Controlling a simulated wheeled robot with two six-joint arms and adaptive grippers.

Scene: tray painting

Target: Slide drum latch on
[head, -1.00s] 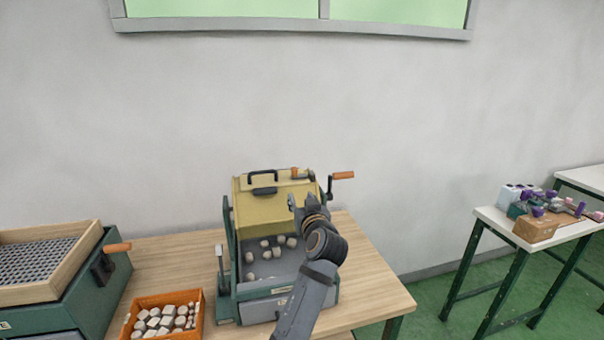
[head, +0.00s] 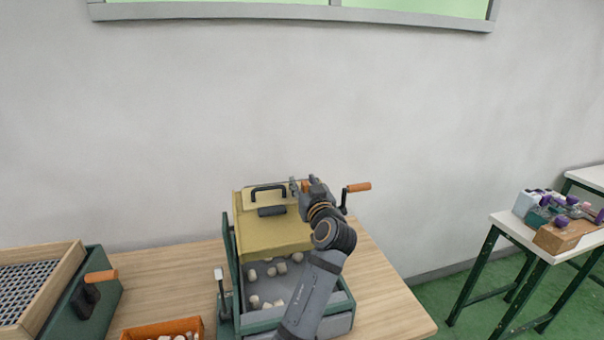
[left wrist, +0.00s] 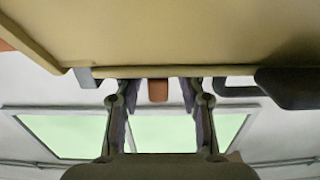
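The yellow drum (head: 270,234) sits in a grey and green machine on the wooden table, with a black handle on top. Its latch has an orange knob (left wrist: 158,90), seen in the left wrist view at the drum's edge. My left gripper (head: 304,187) is at the drum's upper right. In the left wrist view its two fingers (left wrist: 158,94) are apart, one on each side of the orange knob, with gaps visible. In the head view the gripper largely hides the latch. My right gripper is not in view.
A crank with an orange grip (head: 357,187) sticks out just right of my gripper. Pale blocks (head: 270,270) lie in the machine's grey tray. An orange bin (head: 160,330) and a green box with a sieve (head: 95,300) stand at left. A wall is behind.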

